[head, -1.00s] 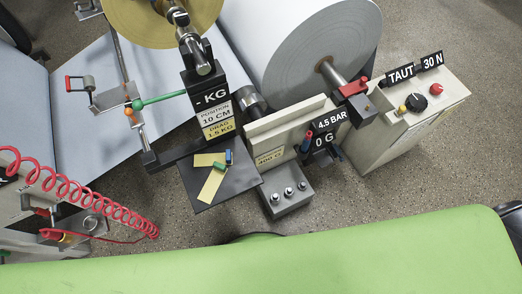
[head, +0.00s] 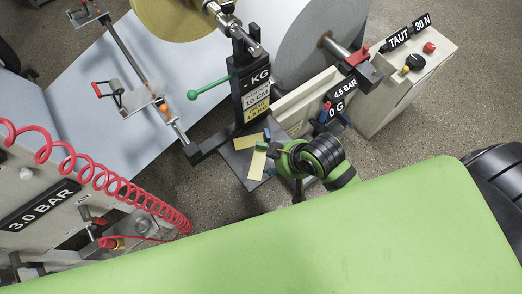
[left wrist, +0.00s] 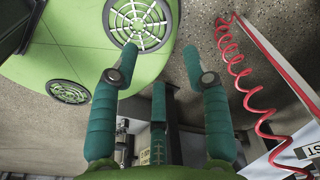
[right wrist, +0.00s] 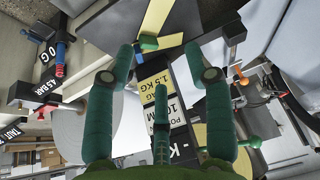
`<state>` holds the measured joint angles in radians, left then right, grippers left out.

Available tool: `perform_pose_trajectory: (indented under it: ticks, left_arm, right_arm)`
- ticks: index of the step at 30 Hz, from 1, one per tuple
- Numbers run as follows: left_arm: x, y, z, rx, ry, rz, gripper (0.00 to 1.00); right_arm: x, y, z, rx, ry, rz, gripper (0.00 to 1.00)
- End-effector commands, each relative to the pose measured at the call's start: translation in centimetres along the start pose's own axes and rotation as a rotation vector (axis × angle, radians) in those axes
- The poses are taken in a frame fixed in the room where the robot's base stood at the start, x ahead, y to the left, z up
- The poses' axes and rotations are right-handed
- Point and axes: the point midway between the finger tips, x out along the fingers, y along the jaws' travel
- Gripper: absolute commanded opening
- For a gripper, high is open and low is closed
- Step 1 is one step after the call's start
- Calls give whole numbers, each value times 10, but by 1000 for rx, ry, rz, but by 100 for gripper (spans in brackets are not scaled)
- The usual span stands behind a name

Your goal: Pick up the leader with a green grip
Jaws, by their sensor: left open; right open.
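The leader with the green grip is a pale yellow strip (head: 257,164) on a small dark tray (head: 239,165) in the head view. Its green grip (head: 262,146) is at the strip's far end. The green grip also shows in the right wrist view (right wrist: 148,43), between the fingertip lines and beyond them. My right gripper (right wrist: 160,58) is open and empty, facing the tray; in the head view its wrist is just right of the leaders. My left gripper (left wrist: 160,60) is open and empty, away from the tray, and out of the head view.
A second yellow strip (head: 246,141) with a blue grip (head: 267,133) lies beside the leader. The black scale post (head: 250,85) rises behind the tray. A red coiled hose (head: 105,178) hangs at left; paper rolls and the tension box (head: 405,85) stand behind.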

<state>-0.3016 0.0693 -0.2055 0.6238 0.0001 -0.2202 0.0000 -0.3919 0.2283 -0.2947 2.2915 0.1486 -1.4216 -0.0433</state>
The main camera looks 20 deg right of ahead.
Motion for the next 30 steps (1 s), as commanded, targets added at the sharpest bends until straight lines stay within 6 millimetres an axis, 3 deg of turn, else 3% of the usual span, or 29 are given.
perform_pose_trajectory:
  ticks: [6, 11, 15, 19, 25, 30]
  left_arm:
    - [-1, -4, 0, 1, 1, -4, 47]
    - [-1, -9, 0, 0, 0, -11, 47]
    - [-1, -10, 1, -2, -2, -13, 47]
    - [-1, -10, 2, -2, -3, -13, 47]
    - [-1, -10, 2, -3, -4, -13, 47]
    - [-1, -10, 2, -2, -5, -13, 47]
  right_arm:
    - [12, -30, -36, -201, 63, -109, 53]
    - [30, -44, -50, -337, 82, -177, 53]
    - [50, -44, -56, -459, 74, -225, 53]
    - [74, -18, -54, -555, 36, -242, 53]
    - [95, 50, -48, -594, -24, -211, 53]
    - [103, 72, -46, -588, -39, -196, 53]
